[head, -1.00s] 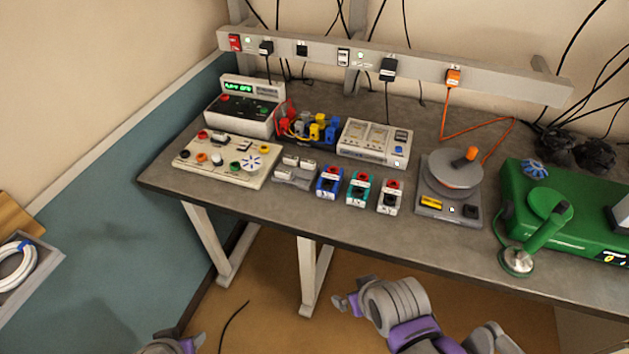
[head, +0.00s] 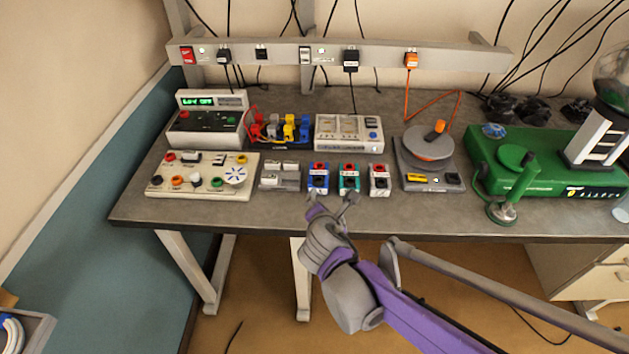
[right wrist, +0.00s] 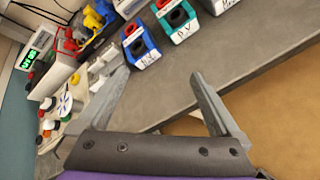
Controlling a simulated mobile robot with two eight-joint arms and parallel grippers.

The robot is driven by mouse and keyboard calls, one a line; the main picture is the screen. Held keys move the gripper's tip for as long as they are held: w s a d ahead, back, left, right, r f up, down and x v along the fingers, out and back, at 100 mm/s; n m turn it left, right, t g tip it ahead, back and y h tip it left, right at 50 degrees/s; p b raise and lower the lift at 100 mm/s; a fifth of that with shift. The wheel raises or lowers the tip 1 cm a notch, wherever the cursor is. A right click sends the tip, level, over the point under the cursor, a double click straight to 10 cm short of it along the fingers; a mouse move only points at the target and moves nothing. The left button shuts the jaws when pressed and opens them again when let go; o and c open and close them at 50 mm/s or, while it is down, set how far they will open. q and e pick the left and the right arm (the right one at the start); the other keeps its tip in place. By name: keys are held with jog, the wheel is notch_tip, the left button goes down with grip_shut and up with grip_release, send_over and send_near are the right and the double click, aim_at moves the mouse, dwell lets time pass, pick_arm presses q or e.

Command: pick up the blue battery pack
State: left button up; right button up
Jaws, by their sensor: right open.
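The blue battery pack (head: 318,178) stands on the workbench near its front edge, left of a teal pack (head: 349,179) and a white pack (head: 379,180). It has a red knob on its back part and a dark round socket. My right gripper (head: 332,200) is open and empty, just in front of the packs at the bench edge. In the right wrist view the blue pack (right wrist: 141,47) lies beyond the open fingers, with the teal pack (right wrist: 180,20) to its right. Nothing is between the fingers. My left gripper is not in view.
A grey block (head: 280,180) sits close left of the blue pack. A knob panel (head: 203,180) is farther left. Behind stand a white charger box (head: 349,134) and coloured connectors (head: 284,131). A grey disc device (head: 430,162) and green machine (head: 545,172) stand right.

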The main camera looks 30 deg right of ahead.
aim_at(319, 174)
jog(key=w+n, duration=0.2)
jog(key=w+r+n+t, duration=0.1)
jog(key=n, duration=0.2)
jog(key=w+n+h, duration=0.1)
jog(key=w+n, duration=0.1)
jog(key=n, duration=0.1)
jog(key=shift+w+d+r+t, duration=0.15)
jog(key=shift+w+d+t, duration=0.15)
jog(key=shift+w+t, duration=0.1)
jog(key=shift+n, duration=0.3)
jog(key=x, duration=0.5)
jog(key=shift+d+b, duration=0.1)
jog(key=shift+b, duration=0.2)
jog(key=shift+f+x, duration=0.2)
jog(key=shift+x, duration=1.2)
jog(key=shift+f+x, duration=0.2)
jog(key=shift+x, duration=1.15)
jog(key=shift+s, duration=0.15)
grip_shut()
